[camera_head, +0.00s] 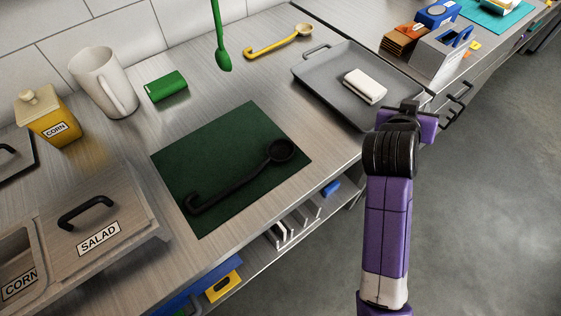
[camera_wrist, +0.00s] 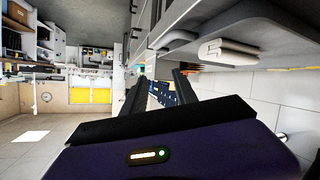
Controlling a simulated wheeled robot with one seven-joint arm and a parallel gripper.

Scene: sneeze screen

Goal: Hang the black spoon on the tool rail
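The black spoon (camera_head: 236,181) lies flat on a dark green mat (camera_head: 185,150) on the steel counter. Its round bowl points to the upper right and its hooked handle end to the lower left. A green spoon (camera_head: 220,42) hangs down at the top of the head view; what holds it is out of frame. I cannot make out the tool rail. My gripper (camera_wrist: 160,82) has its two fingers apart with nothing between them. In the head view it is raised at the right, over the counter's front edge, well away from the black spoon; its fingertips are hidden there.
A grey tray (camera_head: 320,72) with a white block (camera_head: 365,86) stands behind my gripper. The lidded salad bin (camera_head: 100,215) is at lower left.

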